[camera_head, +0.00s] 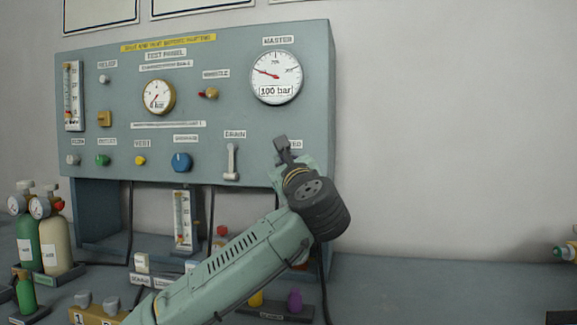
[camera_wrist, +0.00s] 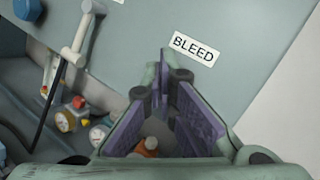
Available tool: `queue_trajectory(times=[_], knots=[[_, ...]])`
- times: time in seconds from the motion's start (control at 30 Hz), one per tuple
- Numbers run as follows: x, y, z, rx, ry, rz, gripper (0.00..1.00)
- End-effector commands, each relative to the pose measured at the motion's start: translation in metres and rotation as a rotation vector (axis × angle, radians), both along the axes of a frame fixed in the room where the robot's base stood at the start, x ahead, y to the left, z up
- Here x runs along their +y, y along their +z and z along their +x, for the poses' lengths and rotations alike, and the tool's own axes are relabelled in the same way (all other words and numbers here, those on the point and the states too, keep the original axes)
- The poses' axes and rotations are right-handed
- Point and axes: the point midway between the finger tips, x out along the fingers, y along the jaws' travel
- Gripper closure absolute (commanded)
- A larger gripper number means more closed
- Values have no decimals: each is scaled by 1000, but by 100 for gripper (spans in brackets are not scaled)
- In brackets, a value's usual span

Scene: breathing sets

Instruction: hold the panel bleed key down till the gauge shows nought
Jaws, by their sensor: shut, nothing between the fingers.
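The BLEED label (camera_wrist: 194,48) shows on the panel face in the wrist view; in the head view only its end shows beside my gripper. The bleed key itself is hidden behind my fingers in both views. My gripper (camera_head: 282,146) is shut and empty at the panel's lower right, with its fingertips (camera_wrist: 167,88) just below the label in the wrist view. I cannot tell whether they touch the key. The MASTER gauge (camera_head: 276,77) is marked 100 bar, its red needle pointing up-left. The smaller test panel gauge (camera_head: 158,97) has its needle pointing down-left.
The DRAIN lever (camera_head: 231,160) stands left of my gripper, and also shows in the wrist view (camera_wrist: 76,45). A blue knob (camera_head: 181,162) sits further left. Green (camera_head: 27,244) and cream (camera_head: 55,245) cylinders stand at the bench's left. The wall right of the panel is bare.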

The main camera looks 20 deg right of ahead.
Motion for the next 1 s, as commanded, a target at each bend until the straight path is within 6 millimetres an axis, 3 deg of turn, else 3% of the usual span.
queue_trajectory(times=[1.0], knots=[[-5,0,7,0,-1,0,100]])
